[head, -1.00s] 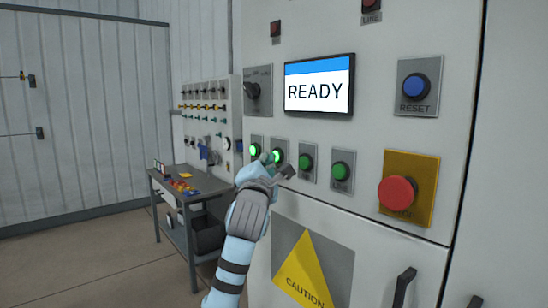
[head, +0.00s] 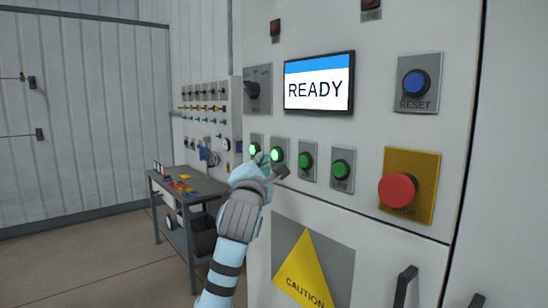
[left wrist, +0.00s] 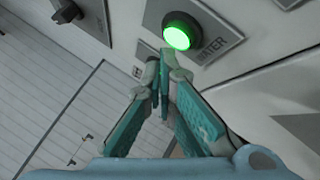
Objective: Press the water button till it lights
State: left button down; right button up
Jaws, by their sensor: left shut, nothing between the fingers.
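The water button (left wrist: 176,37) glows green on its grey plate in the left wrist view, with the label WATER beside it. In the head view two green buttons glow at the left of the row; the leftmost one (head: 253,149) appears to be the water button. My left gripper (left wrist: 164,52) is shut and empty. Its fingertips are close to the lit button's edge in the left wrist view; I cannot tell whether they touch it. In the head view the left gripper (head: 264,160) is in front of the panel by the two lit buttons. My right gripper is not in view.
Two unlit green buttons (head: 324,166) continue the row rightward. A red stop button (head: 397,190) and a blue reset button (head: 416,83) are farther right. The screen (head: 319,84) reads READY. A side table (head: 170,194) stands left of the cabinet.

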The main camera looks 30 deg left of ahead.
pick_arm(q)
jog(key=s+b, duration=0.1)
jog(key=s, duration=0.1)
jog(key=s+a+b, duration=0.1)
jog(key=s, duration=0.1)
jog(key=shift+s+a+b, duration=0.2)
jog(key=shift+s+b, duration=0.15)
jog(key=shift+s, duration=0.05)
jog(key=shift+f, duration=0.1)
dwell(0.6)
